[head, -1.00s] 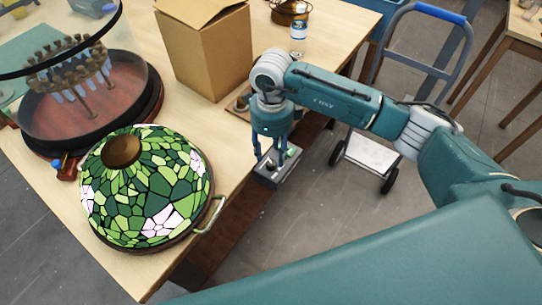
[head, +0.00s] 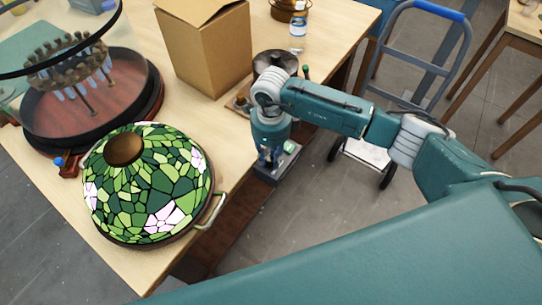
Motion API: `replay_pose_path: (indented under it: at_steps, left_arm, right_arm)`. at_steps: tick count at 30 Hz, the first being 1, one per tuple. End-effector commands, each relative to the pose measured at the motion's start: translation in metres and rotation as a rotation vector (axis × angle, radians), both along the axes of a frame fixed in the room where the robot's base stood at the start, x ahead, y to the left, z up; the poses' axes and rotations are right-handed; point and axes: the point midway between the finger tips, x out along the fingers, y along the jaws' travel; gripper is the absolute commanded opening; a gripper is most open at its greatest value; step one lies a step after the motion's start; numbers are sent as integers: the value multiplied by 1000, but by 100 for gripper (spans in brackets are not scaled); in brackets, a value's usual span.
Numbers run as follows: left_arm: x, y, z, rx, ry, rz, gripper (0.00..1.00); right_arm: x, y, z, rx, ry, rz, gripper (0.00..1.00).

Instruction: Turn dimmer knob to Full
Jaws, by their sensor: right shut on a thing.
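The dimmer is a small grey box (head: 284,170) at the right edge of the wooden table, with a small green part (head: 290,147) on its top right. My right gripper (head: 270,161) points down onto the top of this box, its blue fingers shut on the knob. The gripper hides the knob, so its pointer and any Full mark cannot be read. My left gripper is not in view.
A green stained-glass lampshade (head: 150,195) sits at the table's near corner. A cardboard box (head: 205,50) and a bottle (head: 298,30) stand farther back. A glass-covered round stand (head: 90,120) is at left. A hand cart (head: 420,60) stands on the floor at right.

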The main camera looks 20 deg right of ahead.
Motion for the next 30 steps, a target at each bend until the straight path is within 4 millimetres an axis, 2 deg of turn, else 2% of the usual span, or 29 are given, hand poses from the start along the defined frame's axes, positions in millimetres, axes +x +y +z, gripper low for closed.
replay_pose_path:
  at_steps: [7, 17, 18, 20, 21, 30]
  left_arm:
    - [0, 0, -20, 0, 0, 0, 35]
    - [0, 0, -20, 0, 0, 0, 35]
    - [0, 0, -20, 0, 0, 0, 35]
    - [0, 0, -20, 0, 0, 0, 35]
    - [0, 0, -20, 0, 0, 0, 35]
    - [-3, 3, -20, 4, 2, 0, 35]
  right_arm:
    - [1, -2, -3, -3, -1, -147, 0]
    - [0, -2, 0, -4, 1, -178, 0]
    - [0, -2, 0, -4, 1, -178, 28]
    - [0, -2, 0, -4, 1, -178, 40]
    - [0, -2, 0, -4, 1, -178, 42]
    - [0, -1, 2, -2, -1, -176, 42]
